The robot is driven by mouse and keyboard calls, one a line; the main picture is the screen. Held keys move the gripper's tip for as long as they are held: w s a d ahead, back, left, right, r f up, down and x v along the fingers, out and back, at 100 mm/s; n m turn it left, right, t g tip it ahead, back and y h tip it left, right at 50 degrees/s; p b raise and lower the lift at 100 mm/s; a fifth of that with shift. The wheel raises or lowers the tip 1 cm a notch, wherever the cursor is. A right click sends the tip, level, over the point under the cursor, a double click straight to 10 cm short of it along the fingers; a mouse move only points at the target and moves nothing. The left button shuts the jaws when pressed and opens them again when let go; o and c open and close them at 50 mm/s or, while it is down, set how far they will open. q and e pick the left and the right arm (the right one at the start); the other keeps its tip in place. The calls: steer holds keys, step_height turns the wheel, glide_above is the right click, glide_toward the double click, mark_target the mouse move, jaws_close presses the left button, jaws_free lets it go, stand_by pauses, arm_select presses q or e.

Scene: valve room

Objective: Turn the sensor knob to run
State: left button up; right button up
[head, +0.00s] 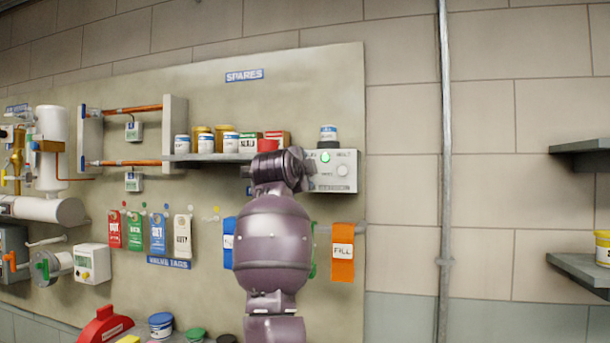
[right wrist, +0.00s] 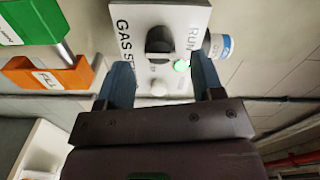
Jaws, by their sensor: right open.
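The sensor box (head: 338,184) is a light grey panel on the board, partly hidden behind my right arm in the head view. In the right wrist view the sensor box (right wrist: 200,18) shows the letters "GAS S" and "RUN", partly covered. Its dark knob (right wrist: 160,42) sits between these labels; its exact pointing is unclear. A lit green lamp (right wrist: 181,65) and a pale round button (right wrist: 158,87) are beside it. My right gripper (right wrist: 161,72) is open and empty in front of the box, its fingers either side of the lamp and button. My left gripper is not in view.
A shelf (head: 205,157) with several jars and boxes is left of the sensor box. A jar (head: 328,136) stands at the box's top. An orange "FILL" tag (head: 342,255) hangs below.

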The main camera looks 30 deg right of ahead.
steer(key=b+v, duration=0.1)
steer(key=v, duration=0.6)
steer(key=shift+s+a, duration=0.2)
steer(key=s+d+f+g+h, duration=0.1)
steer(key=d+f+h, duration=0.1)
steer(key=f+h, duration=0.35)
steer(key=s+d+f+g+h, duration=0.1)
steer(key=s+d+f+h, duration=0.15)
steer(key=f, duration=0.55)
steer(key=s+a+f+n+t+y, duration=0.25)
steer(key=f+n+t+y, duration=0.3)
steer(key=f+n, duration=0.35)
steer(key=s+a+f+n+t+y, duration=0.1)
steer(key=a+f+n+t+y, duration=0.3)
steer(key=f+n+y, duration=0.45)
steer(key=s+a+f+n+t+y, duration=0.1)
steer(key=a+f+n+t+y, duration=0.35)
steer(key=f, duration=0.65)
steer(key=s+f+n+g+y, duration=0.1)
steer(key=s+f+n+g, duration=0.1)
steer(key=s+f+g, duration=0.4)
steer(key=s+a+f+n+g+y, duration=0.1)
steer(key=s+f+g, duration=0.4)
steer(key=s+f, duration=1.2)
step_height(320, 180, down, 7)
steer(key=shift+s+a+r+n+g+y, duration=0.2)
steer(key=shift+s+n+g+y, duration=0.3)
steer(key=shift+n, duration=0.3)
steer(key=shift+w, duration=0.2)
